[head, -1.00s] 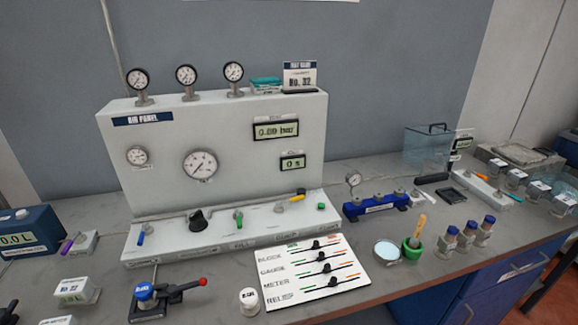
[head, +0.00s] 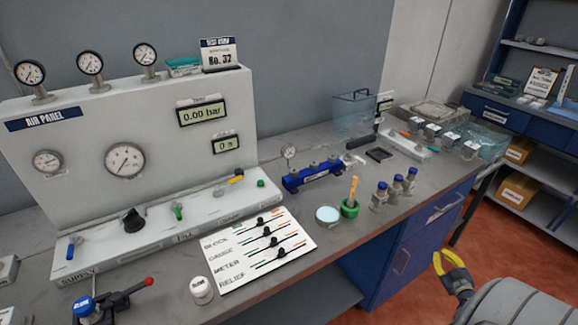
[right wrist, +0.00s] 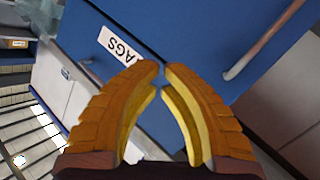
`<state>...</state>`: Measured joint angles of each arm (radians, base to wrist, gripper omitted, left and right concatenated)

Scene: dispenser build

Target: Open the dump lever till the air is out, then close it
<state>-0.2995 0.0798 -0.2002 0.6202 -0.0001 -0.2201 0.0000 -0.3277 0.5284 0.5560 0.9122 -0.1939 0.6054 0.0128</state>
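The air panel (head: 75,110) stands at the left of the head view. On its sloped front ledge sits a lever with a yellow handle (head: 236,178), apparently the dump lever; its label is too blurred to read. The pressure display (head: 202,113) reads 0.00 bar and the timer display (head: 226,144) reads 0 s. My right gripper (head: 442,254) is at the lower right, off the bench front and far from the lever. My left gripper is out of view.
A white slider board (head: 262,250), a blue manifold (head: 312,177), a green cup with a brush (head: 350,208) and small blue-capped bottles (head: 397,184) stand on the bench. A blue drawer unit (head: 400,250) is below. A shelf (head: 520,190) with boxes stands at right.

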